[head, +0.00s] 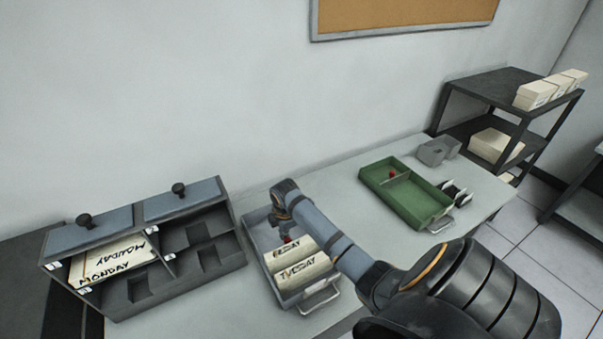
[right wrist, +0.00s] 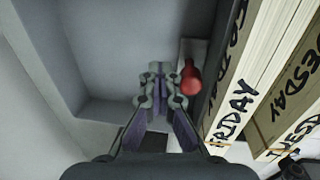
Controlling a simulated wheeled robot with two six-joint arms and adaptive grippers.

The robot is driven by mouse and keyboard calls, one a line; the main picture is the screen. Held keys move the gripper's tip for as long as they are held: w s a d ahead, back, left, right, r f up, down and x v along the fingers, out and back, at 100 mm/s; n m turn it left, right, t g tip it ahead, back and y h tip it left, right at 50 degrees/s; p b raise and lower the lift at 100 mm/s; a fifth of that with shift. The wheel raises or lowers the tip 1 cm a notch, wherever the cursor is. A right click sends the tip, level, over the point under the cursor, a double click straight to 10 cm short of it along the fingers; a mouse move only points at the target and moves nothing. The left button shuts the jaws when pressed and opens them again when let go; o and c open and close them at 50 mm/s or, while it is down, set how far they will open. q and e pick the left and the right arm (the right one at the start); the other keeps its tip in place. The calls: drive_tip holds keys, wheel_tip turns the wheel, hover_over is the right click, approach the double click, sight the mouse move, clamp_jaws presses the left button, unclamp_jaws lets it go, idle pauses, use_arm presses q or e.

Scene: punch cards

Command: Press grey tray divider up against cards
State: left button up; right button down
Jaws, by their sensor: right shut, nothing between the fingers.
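The grey tray (head: 322,291) stands on the table with two blocks of cards in its front part. One card block reads FRIDAY (right wrist: 232,115) and the other reads TUESDAY (head: 304,272). The grey divider has a red knob (head: 287,239), which also shows in the right wrist view (right wrist: 190,79). The divider plate stands close beside the FRIDAY cards; whether it touches them I cannot tell. My right gripper (head: 281,224) is shut and empty, low inside the tray on the knob side of the divider, its tips (right wrist: 160,82) just left of the knob in the wrist view. My left gripper is out of view.
A dark sorter (head: 207,281) with blue lids and MONDAY cards (head: 112,262) stands left of the tray. A green tray (head: 408,202) with its own red knob lies to the right, near a grey bin (head: 437,151). The table between the trays is largely clear.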

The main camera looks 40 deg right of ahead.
sight(295, 248)
drive_tip(key=shift+s+a+p, duration=0.25)
drive_tip(key=shift+s+p, duration=0.7)
drive_tip(key=shift+s, duration=0.1)
drive_tip(key=shift+s+a+p, duration=0.25)
drive_tip(key=shift+s+p, duration=0.75)
drive_tip(key=shift+s, duration=0.1)
drive_tip(key=shift+s+a+p, duration=0.25)
drive_tip(key=shift+s+p, duration=0.7)
drive_tip(key=shift+s, duration=0.3)
drive_tip(key=shift+s+a, duration=0.15)
drive_tip(key=shift+s, duration=0.3)
drive_tip(key=shift+w, duration=0.1)
drive_tip(key=shift+r, duration=0.3)
wheel_tip(295, 248, up, 8)
drive_tip(key=s, duration=0.1)
drive_tip(key=shift+s+a+r, duration=0.15)
drive_tip(key=shift+r, duration=0.05)
